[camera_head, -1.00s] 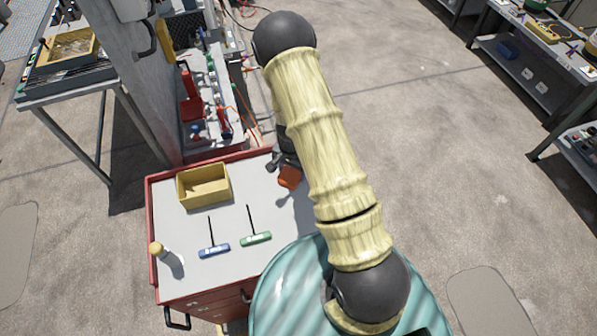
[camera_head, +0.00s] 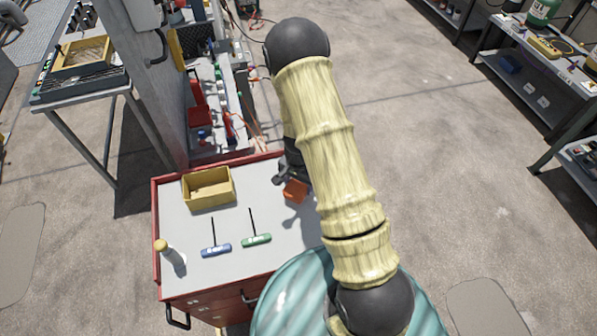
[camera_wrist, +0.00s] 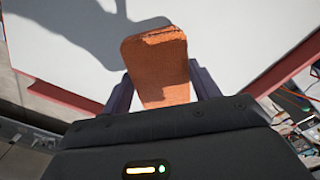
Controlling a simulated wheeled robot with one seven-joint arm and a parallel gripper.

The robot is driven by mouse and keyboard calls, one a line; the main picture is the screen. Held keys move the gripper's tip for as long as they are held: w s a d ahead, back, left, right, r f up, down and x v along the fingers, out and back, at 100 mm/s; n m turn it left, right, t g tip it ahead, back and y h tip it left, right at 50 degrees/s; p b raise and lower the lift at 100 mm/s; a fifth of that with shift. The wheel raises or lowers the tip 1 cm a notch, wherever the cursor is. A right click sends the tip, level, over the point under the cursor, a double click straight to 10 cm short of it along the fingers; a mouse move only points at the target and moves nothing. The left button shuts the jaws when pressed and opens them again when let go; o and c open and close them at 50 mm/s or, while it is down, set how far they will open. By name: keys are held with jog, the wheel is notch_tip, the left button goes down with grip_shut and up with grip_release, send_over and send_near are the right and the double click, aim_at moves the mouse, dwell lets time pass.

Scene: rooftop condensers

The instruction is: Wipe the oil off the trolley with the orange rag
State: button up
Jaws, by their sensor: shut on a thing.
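The trolley (camera_head: 188,262) is red with a light grey top, in the lower left of the head view. My gripper (camera_head: 286,184) is over the right side of its top and is shut on the orange rag (camera_head: 295,191). In the wrist view the rag (camera_wrist: 160,68) is a folded block between the two fingers of my gripper (camera_wrist: 160,92), over the pale trolley top (camera_wrist: 70,40). I cannot tell whether the rag touches the top. No oil shows in either view; my arm hides part of the trolley's right side.
A cluttered cart (camera_head: 222,135) stands behind. Shelves (camera_head: 530,90) are at right; the floor between is clear.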

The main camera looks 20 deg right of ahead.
aim_at(298, 185)
jog(key=shift+r+p, duration=1.7)
jog(key=shift+r, duration=0.8)
jog(key=shift+w+f+n+b, duration=0.1)
jog(key=shift+f+n+b, duration=0.35)
jog(key=shift+f+n, duration=0.15)
jog(key=f+n+b, duration=0.1)
jog(key=n, duration=0.1)
jog(key=w+f+n+b, duration=0.1)
jog(key=n, duration=0.1)
jog(key=f+n+b, duration=0.1)
jog(key=f+n, duration=0.1)
jog(key=shift+w+a, duration=0.15)
jog(key=shift+w, duration=0.1)
jog(key=shift+w+f+n, duration=0.15)
jog(key=shift+f+n, duration=0.1)
jog(key=shift+n, duration=0.75)
